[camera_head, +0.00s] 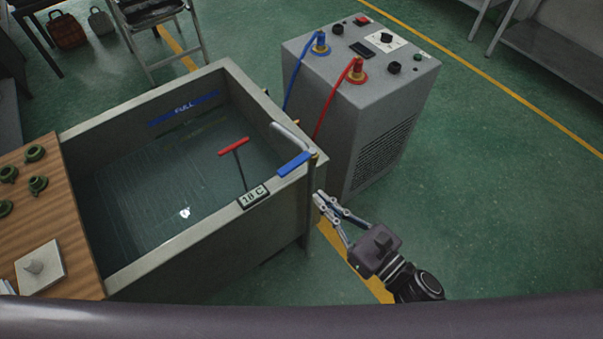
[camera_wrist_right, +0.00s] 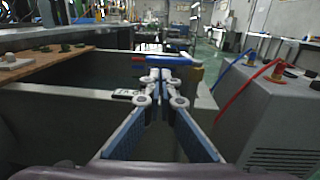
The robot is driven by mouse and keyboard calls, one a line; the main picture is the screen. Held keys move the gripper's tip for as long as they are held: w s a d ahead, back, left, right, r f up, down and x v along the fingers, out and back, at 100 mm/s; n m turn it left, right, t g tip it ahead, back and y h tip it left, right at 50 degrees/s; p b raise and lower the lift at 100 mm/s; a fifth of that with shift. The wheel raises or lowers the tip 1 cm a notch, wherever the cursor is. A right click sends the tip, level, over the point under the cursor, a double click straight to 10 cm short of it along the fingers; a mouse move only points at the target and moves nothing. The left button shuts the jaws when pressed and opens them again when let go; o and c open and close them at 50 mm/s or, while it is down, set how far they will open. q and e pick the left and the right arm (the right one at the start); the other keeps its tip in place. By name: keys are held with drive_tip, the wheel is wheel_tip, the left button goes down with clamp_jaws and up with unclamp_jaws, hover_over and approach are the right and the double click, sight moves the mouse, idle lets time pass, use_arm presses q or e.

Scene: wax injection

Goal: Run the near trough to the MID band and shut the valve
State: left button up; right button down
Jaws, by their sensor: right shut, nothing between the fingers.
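The trough (camera_head: 170,252) is a grey open tank with water (camera_head: 150,190) in it. Blue lettering reading FULL (camera_head: 184,107) shows on its far inner wall, with a faint yellowish mark lower down, too dim to read. A blue valve handle (camera_head: 294,164) sits at the right corner of the rim beside a grey pipe (camera_head: 290,136); it also shows in the wrist view (camera_wrist_right: 168,61). A red T-handle (camera_head: 233,146) stands in the water. My right gripper (camera_head: 317,198) is shut and empty, just outside that corner, apart from the blue handle as far as I can see. My left gripper is out of view.
A small display (camera_head: 253,196) reading about 18 C sits on the near rim. A grey chiller box (camera_head: 385,110) with blue and red hoses stands behind to the right. A wooden board (camera_head: 60,225) with green pieces lies at left. The green floor at right is clear.

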sight(291, 171)
drive_tip(key=p+x, duration=0.2)
drive_tip(key=x, duration=0.5)
drive_tip(key=shift+w+a, duration=0.35)
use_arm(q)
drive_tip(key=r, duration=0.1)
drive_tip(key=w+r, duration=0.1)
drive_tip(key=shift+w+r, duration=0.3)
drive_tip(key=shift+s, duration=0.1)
use_arm(e)
drive_tip(key=shift+w+a+b, duration=0.4)
drive_tip(key=shift+a+b, duration=0.1)
drive_tip(key=shift+r, duration=0.1)
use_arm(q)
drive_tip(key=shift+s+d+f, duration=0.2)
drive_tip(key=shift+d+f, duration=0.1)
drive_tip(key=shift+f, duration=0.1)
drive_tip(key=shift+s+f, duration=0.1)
use_arm(e)
drive_tip(key=shift+d, duration=0.1)
